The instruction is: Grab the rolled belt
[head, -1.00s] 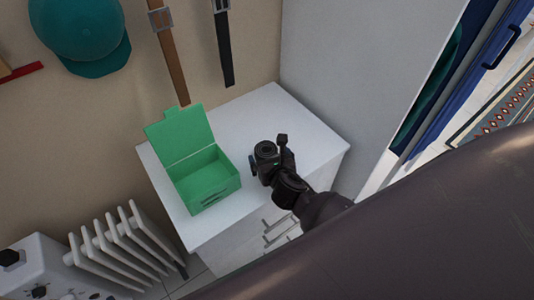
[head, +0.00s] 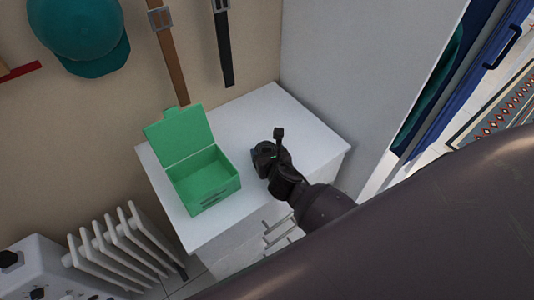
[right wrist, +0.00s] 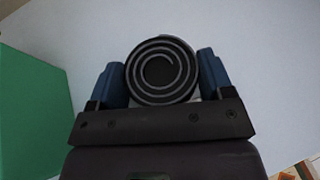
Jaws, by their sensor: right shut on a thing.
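The rolled belt (right wrist: 161,71) is a dark coil with a pale spiral edge, in the middle of the right wrist view. My right gripper (right wrist: 162,85) is shut on it, with a blue finger on each side of the coil. In the head view my right gripper (head: 266,158) is over the white cabinet top, right of the green box, and the belt cannot be made out there. My left gripper is not in view.
The open green box (head: 203,180), lid up, stands on the white cabinet (head: 280,112), left of my gripper. It also shows in the right wrist view (right wrist: 35,115). A brown belt (head: 170,60), a black belt (head: 224,50) and a teal cap (head: 80,35) hang behind. A radiator (head: 125,250) stands lower left.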

